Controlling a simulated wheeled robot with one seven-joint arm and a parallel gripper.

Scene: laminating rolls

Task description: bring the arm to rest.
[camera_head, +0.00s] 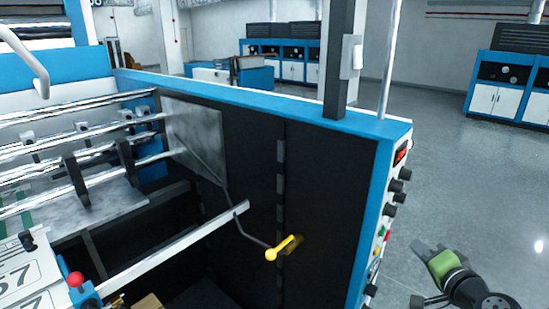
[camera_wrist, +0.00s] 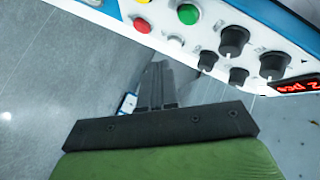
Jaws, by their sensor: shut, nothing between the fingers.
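My gripper (camera_head: 424,248) is at the lower right in the head view, with a green section behind its dark fingers. It is to the right of the machine's control panel (camera_head: 385,205), over the grey floor, and empty. In the wrist view its fingers (camera_wrist: 157,82) are together and point towards the panel's knobs (camera_wrist: 234,41) and buttons. I cannot tell the exact gap to the panel.
The blue and black laminating machine (camera_head: 262,94) fills the left, with metal rollers (camera_head: 85,129) and a crank with a yellow handle (camera_head: 283,248). Blue and white cabinets (camera_head: 507,88) stand far back. Open floor (camera_head: 452,160) lies at the right.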

